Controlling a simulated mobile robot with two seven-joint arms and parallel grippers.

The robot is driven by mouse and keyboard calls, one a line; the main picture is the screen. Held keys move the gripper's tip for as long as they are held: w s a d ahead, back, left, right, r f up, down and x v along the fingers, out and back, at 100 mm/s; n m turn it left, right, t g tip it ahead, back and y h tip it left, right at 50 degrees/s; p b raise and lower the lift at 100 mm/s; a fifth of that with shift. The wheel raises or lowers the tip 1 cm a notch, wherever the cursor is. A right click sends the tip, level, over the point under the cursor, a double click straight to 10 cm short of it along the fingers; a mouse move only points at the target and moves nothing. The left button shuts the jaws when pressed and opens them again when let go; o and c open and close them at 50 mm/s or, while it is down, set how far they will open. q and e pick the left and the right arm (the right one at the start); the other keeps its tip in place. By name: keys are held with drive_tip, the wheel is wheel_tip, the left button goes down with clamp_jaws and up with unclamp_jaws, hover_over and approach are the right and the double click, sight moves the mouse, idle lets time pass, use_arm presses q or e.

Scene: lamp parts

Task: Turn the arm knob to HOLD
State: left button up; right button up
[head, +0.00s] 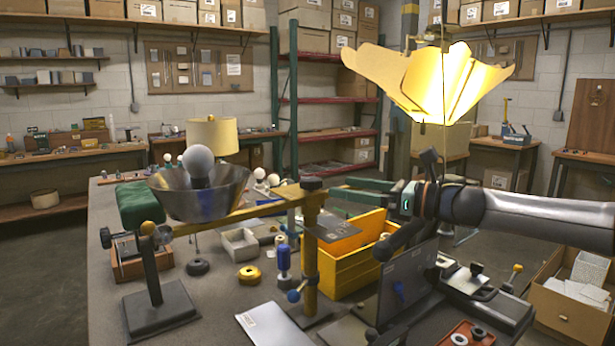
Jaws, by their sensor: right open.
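A brass lamp arm (250,212) runs from a stand with a dark square base (160,313) to an upright brass post (311,250). I cannot tell which is the arm knob, and no HOLD mark is readable. My right gripper (339,187) is open, its green fingers pointing left, just right of the post's top knob. Any contact is unclear. My left gripper is not in view.
A metal bowl shade (202,195) with a bulb (198,161) stands over the arm's left part. A yellow bin (350,262) is behind the post, below my right gripper. A bright yellow petal shade (430,85) hangs above my right arm. Small parts crowd the grey table (222,300).

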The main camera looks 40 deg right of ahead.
sight(310, 178)
drive_tip(key=p+x, duration=0.5)
drive_tip(key=x, duration=0.2)
drive_tip(key=shift+w+a+r, duration=0.15)
drive_tip(key=shift+w, duration=0.2)
drive_tip(key=shift+w+a+p, duration=0.15)
drive_tip(key=shift+w+p, duration=0.3)
drive_tip(key=shift+p, duration=0.05)
drive_tip(key=shift+w, duration=0.2)
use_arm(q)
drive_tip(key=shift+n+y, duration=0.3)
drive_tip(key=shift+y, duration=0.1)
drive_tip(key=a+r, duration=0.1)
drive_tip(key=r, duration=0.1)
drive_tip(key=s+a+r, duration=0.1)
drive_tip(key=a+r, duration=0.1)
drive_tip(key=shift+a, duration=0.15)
use_arm(e)
drive_tip(key=shift+f, duration=0.25)
clamp_jaws()
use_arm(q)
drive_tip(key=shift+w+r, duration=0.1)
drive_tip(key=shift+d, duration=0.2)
